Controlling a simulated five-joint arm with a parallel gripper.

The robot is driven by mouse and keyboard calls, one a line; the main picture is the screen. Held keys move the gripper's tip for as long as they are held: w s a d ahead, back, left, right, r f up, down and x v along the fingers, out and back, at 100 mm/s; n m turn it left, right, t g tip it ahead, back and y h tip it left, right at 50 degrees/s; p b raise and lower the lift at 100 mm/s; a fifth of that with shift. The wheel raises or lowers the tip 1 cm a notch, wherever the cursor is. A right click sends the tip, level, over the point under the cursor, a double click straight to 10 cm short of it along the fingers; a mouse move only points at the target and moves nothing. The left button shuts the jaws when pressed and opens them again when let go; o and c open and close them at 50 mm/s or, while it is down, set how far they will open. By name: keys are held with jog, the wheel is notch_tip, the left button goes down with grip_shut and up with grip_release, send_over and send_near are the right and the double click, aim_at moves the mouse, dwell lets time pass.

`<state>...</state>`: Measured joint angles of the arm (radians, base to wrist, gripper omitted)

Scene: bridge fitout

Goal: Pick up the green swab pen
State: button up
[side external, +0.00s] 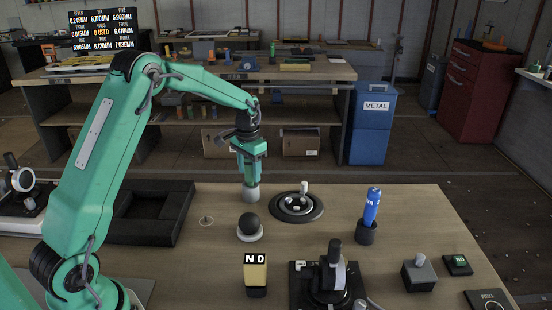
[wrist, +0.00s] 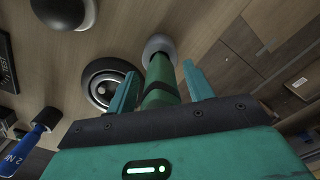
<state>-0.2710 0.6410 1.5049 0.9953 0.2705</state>
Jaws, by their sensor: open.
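The green swab pen (wrist: 161,74) shows in the wrist view as a green cylinder with a darker band. Its far end meets a pale grey round holder (wrist: 160,45). My gripper (wrist: 158,72) is open, with one finger on each side of the pen and visible gaps between. In the side view my gripper (side external: 249,174) points down just above the grey holder (side external: 251,193) near the table's back edge. There the pen is mostly hidden by the fingers and is hard to tell from them.
A dark round dial with a knob (side external: 297,207) stands close to the right of the holder. A black ball on a white base (side external: 250,227) is in front. A blue pen (side external: 371,208) stands in a dark cup (side external: 366,233). A black tray (side external: 150,212) lies left.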

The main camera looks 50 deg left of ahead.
jog(key=c, duration=1.1)
jog(key=shift+r, duration=5)
jog(key=o, duration=0.4)
jog(key=shift+c, duration=0.2)
grip_shut()
jog(key=w+d+f, duration=0.1)
jog(key=w+d, duration=0.1)
jog(key=d, duration=0.5)
jog(key=w+d+f, duration=0.1)
jog(key=w+d, duration=0.2)
jog(key=d, duration=0.4)
jog(key=shift+w+d+f, duration=0.15)
jog(key=shift+d+f, duration=0.05)
jog(key=shift+f, duration=0.15)
